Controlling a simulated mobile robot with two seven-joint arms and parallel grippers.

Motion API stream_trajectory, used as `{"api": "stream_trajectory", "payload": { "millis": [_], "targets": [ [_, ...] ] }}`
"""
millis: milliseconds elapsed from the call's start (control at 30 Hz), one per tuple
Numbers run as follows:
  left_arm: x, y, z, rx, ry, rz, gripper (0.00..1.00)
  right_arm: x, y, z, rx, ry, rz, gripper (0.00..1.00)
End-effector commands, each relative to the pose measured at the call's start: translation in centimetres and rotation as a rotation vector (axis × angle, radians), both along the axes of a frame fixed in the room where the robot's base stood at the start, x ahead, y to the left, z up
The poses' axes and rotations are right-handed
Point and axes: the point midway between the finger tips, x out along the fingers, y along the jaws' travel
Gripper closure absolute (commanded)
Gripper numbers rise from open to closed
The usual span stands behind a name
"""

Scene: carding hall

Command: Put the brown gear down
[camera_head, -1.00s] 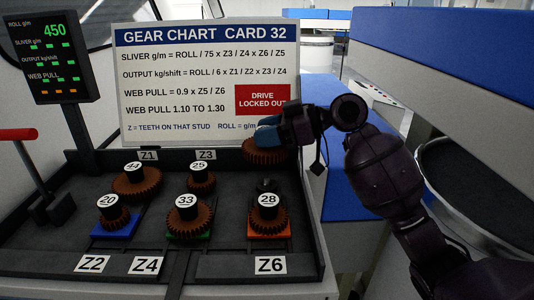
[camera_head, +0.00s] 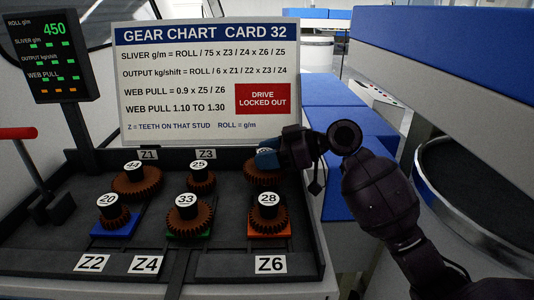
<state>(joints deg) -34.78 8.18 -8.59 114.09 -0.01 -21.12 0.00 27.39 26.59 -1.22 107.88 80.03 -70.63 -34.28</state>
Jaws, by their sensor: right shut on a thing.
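My right gripper (camera_head: 268,158) reaches in from the right and is shut on a brown gear (camera_head: 262,177) at the back right of the dark tray (camera_head: 222,258). The fingers hide much of this gear and its label. It sits low, level with the back row; I cannot tell whether it rests on a stud. Other brown gears stand on the tray: 44 (camera_head: 138,183) and 25 (camera_head: 201,179) at the back, and 20 (camera_head: 112,213), 33 (camera_head: 187,218) and 28 (camera_head: 268,217) in front. My left gripper is not in view.
The gear chart card (camera_head: 205,80) stands close behind the tray. A display (camera_head: 52,55) and a red-handled lever (camera_head: 35,170) are at the left. Gear 28 stands on an orange pad (camera_head: 284,235) just in front of the held gear. Blue-topped benches (camera_head: 350,150) lie to the right.

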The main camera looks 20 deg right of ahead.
Motion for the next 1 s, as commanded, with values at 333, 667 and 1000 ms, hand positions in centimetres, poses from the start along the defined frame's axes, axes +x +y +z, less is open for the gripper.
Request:
{"api": "stream_trajectory", "payload": {
  "millis": [333,667,1000],
  "targets": [
    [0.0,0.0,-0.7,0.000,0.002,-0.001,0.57,0.0,0.0,-0.8,0.000,-0.002,-0.001,0.93],
    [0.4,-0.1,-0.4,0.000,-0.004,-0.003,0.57,0.0,0.0,-0.8,0.000,0.000,0.000,0.32],
    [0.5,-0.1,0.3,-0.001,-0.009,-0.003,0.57,0.0,0.0,0.2,0.001,-0.001,0.000,0.32]
  ]
}}
